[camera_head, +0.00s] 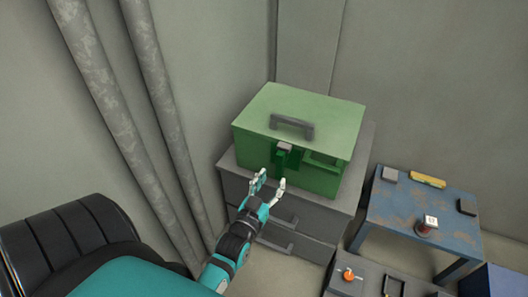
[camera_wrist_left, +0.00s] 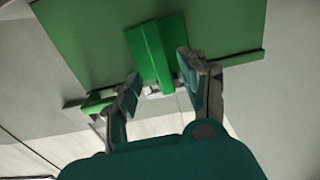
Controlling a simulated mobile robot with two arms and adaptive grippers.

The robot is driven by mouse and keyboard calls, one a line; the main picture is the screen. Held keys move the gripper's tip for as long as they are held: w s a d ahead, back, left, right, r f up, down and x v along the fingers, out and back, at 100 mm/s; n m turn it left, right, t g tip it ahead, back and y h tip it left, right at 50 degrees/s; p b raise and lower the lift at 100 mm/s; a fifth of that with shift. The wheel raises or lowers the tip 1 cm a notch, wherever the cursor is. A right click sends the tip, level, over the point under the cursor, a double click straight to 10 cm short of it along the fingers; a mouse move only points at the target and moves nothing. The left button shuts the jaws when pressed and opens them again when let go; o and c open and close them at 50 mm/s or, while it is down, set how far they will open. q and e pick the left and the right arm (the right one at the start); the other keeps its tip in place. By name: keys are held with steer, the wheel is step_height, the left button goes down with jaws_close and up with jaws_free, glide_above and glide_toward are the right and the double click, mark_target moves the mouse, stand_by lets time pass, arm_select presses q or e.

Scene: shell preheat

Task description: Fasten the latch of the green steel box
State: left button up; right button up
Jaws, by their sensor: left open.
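The green steel box (camera_head: 322,113) stands on a grey drawer cabinet, its lid down and a dark handle (camera_head: 292,126) on top. The latch (camera_head: 284,158) is at the middle of the front, with a small grey piece at the lid edge above it. In the left wrist view the latch (camera_wrist_left: 152,48) is a bright green ridged strip against the box. My left gripper (camera_head: 269,182) is open in front of the box, a little below the latch. In the wrist view its fingers point to either side of the latch; I cannot tell whether they touch it. My right gripper is not in view.
The grey cabinet (camera_head: 310,247) has drawer handles below the box. A worn blue table (camera_head: 392,205) with small items stands to the right. A low grey surface with an orange knob (camera_head: 348,274) is in front. Thick pipes (camera_head: 150,90) run along the left wall.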

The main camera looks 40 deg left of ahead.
arm_select(q)
steer(key=v, duration=0.5)
steer(key=shift+s+d, duration=0.1)
stand_by(0.3)
steer(key=s+d+f+m+g+h, duration=0.2)
steer(key=d+f+g, duration=0.2)
steer(key=f, duration=0.6)
steer(key=s+d+f+m+g+h, duration=0.15)
steer(key=d+f+g, duration=0.25)
steer(key=f, duration=0.6)
steer(key=s+f+m+g, duration=0.2)
steer(key=s+f+g, duration=0.5)
steer(key=s+f, duration=0.6)
steer(key=s+a+r+g+p, duration=0.1)
steer(key=s+r+p, duration=0.1)
steer(key=s+p, duration=1.4)
steer(key=shift+s+a+g, duration=0.3)
steer(key=shift+s+a, duration=0.05)
steer(key=shift+a, duration=0.05)
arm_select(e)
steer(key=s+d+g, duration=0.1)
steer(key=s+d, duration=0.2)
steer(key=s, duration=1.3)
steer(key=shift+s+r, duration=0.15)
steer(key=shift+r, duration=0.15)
